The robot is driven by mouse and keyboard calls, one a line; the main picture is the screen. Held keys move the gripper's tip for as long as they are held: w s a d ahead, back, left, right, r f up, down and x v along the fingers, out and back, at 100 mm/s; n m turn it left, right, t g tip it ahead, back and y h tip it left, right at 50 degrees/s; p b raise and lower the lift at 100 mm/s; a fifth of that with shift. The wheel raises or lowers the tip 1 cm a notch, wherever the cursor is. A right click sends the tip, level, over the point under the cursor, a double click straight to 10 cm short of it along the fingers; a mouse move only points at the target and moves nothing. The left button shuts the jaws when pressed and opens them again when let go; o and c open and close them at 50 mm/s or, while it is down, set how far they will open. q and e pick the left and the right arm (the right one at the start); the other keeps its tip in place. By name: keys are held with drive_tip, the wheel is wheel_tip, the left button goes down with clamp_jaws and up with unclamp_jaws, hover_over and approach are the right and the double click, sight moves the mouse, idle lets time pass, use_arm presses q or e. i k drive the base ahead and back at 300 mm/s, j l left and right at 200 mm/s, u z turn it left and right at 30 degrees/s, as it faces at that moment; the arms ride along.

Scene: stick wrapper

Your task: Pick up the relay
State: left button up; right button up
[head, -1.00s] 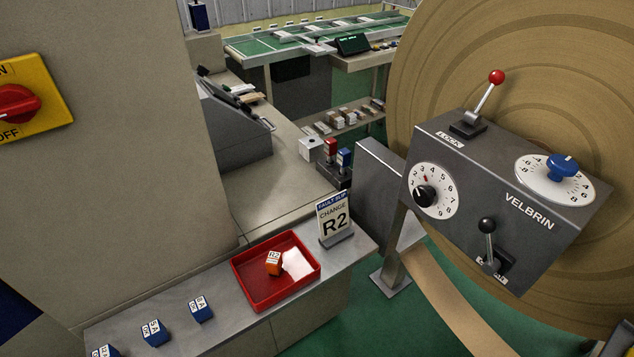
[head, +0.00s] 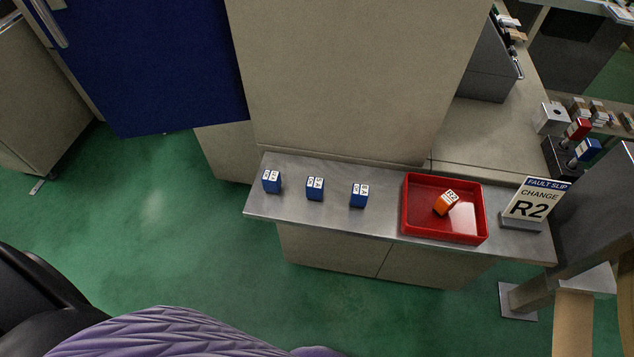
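Several relays are on the grey metal shelf (head: 285,212). Three small blue relays stand in a row on its left half: a left one (head: 271,182), a middle one (head: 315,188) and a right one (head: 359,195), each with white labels on top. An orange relay (head: 443,204) lies tilted inside a red tray (head: 483,238); its white label seems to read R2. A sign (head: 536,199) at the shelf's right end reads "FAULT SLIP CHANGE R2". Neither of my grippers is in view.
A tall beige cabinet (head: 345,75) rises behind the shelf, with an open blue door (head: 150,60) to its left. A grey post (head: 535,290) stands at the right. Green floor (head: 170,230) is clear in front and to the left.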

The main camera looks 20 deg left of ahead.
sight(359, 192)
drive_tip(key=u, duration=0.3)
drive_tip(key=i+j+z, duration=0.1)
drive_tip(key=j+z, duration=0.15)
drive_tip(key=j, duration=0.3)
drive_tip(key=j+z, duration=0.25)
drive_tip(key=j, duration=0.3)
drive_tip(key=j+z, duration=0.25)
drive_tip(key=j, duration=0.3)
drive_tip(key=j+z, duration=0.2)
drive_tip(key=j, duration=0.35)
drive_tip(key=k+j+z, duration=0.25)
drive_tip(key=j, duration=0.25)
drive_tip(key=j+z, duration=0.25)
drive_tip(key=j, duration=0.3)
drive_tip(key=k+j+z, duration=0.25)
drive_tip(key=j, duration=0.25)
drive_tip(key=k+j+z, duration=0.25)
drive_tip(key=j, duration=0.2)
drive_tip(key=i, duration=0.05)
